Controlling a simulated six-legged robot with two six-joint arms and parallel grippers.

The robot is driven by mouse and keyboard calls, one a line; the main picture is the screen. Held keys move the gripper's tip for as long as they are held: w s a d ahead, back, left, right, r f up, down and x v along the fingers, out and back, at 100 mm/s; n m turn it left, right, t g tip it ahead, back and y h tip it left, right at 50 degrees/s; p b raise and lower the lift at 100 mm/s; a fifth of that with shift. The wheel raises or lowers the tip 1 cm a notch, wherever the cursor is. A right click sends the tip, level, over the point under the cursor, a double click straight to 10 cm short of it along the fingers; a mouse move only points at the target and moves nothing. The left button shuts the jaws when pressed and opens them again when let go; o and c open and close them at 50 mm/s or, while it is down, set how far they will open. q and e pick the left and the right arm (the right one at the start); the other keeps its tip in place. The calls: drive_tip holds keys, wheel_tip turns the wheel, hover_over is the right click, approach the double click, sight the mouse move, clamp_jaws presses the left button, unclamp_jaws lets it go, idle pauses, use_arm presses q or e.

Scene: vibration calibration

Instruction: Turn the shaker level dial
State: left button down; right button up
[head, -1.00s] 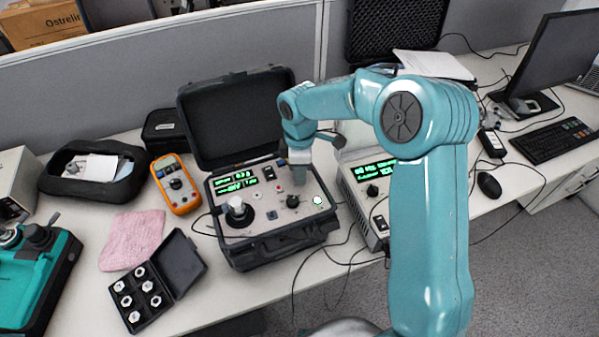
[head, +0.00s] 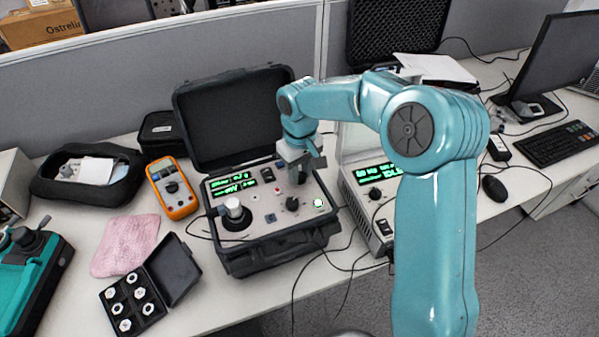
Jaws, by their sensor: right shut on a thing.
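The open black calibrator case (head: 275,256) stands on the desk, with a control panel (head: 262,203) under its raised lid. My right gripper (head: 298,178) is over the panel's upper right part, pointing down. It is shut on a dark dial there, mostly hidden by the fingers; I take it as the shaker level dial. Another black knob (head: 292,203) shows just below the fingers, apart from them. A lit green button (head: 318,203) is to its right. A round shaker head with a pale top (head: 234,210) is at the panel's left. My left gripper is not in view.
A grey instrument box (head: 367,212) with a green display stands close to the case's right. An orange multimeter (head: 173,188), pink cloth (head: 126,245) and small box of sensors (head: 137,300) are on the left. Loose cables run around the case's front.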

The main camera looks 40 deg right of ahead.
sight(300, 175)
drive_tip(key=m+b, duration=0.1)
drive_tip(key=m, duration=0.5)
drive_tip(key=shift+f, duration=0.1)
drive_tip(key=shift+s+m, duration=0.1)
drive_tip(key=shift+m, duration=0.2)
idle(0.3)
drive_tip(key=o, duration=1.1)
drive_tip(key=shift+c, duration=0.2)
drive_tip(key=shift+r, duration=0.25)
wheel_tip(300, 175, up, 16)
drive_tip(key=p, duration=0.1)
